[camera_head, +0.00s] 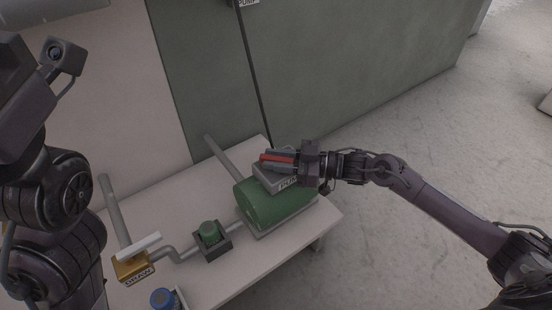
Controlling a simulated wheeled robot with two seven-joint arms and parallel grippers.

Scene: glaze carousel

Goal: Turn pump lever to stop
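The pump is a green cylinder (268,206) on the table, with a grey box (275,178) on top whose label is partly covered. A red lever (278,157) lies along the top of this box, roughly level in the picture. My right gripper (279,158) comes in from the right, above the box. Its dark fingers lie on both sides of the red lever and appear shut on it. The lever's base is hidden by the fingers. My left arm shows at the left edge, but its fingertips are out of view.
A green panel (330,65) stands behind. Bare floor lies to the right.

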